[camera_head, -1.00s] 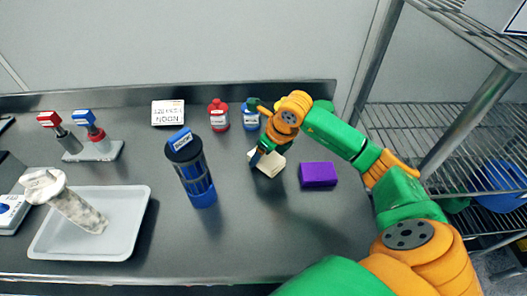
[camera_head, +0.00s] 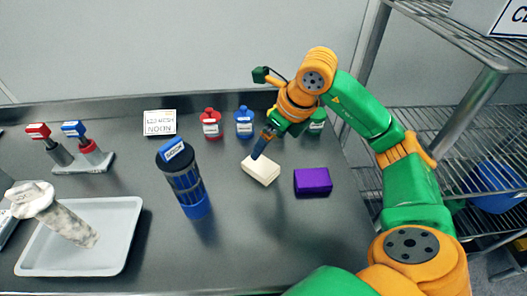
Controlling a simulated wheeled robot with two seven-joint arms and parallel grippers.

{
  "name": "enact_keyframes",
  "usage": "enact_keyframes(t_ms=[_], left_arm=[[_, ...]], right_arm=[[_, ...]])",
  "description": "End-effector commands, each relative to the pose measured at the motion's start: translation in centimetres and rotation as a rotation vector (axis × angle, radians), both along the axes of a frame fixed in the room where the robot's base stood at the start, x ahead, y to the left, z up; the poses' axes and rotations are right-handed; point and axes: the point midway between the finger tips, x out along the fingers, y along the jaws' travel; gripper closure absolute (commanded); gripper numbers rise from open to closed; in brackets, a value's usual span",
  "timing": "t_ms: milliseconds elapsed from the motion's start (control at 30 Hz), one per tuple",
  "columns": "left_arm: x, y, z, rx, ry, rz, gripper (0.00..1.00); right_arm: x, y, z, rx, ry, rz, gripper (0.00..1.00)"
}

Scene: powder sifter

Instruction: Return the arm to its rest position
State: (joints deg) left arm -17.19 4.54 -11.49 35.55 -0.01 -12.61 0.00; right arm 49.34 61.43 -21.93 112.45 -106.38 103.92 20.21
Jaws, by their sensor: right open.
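My right arm reaches in from the right over the table. Its gripper (camera_head: 262,145) points down above the cream block (camera_head: 261,170), near the block's top edge. The finger is seen nearly edge-on, and nothing shows held in it. From this angle I cannot tell whether the fingertip touches the block. My left gripper is not in view.
A purple block (camera_head: 313,182) lies right of the cream one. A blue sifter cylinder (camera_head: 186,185) stands mid-table. A white tray (camera_head: 128,222) holds a speckled container (camera_head: 66,222). Red (camera_head: 211,124) and blue (camera_head: 244,123) bottles stand behind. A wire shelf (camera_head: 440,130) borders the right.

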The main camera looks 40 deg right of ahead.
Motion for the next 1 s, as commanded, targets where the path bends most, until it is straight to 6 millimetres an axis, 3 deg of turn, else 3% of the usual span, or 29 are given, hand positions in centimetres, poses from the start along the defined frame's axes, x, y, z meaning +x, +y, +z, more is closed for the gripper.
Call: enact_keyframes(t_ms=[533, 800, 1000], left_arm=[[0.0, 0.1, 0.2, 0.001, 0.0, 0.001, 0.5], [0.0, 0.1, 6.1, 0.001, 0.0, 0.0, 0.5], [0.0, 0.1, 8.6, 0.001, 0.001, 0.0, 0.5]], right_arm=[[-0.3, -0.1, 1.0, -0.001, 0.001, 0.001, 0.0], [-0.3, -0.1, 6.9, -0.001, 0.001, 0.001, 0.0], [-0.3, -0.1, 9.4, -0.001, 0.001, 0.001, 0.0]])
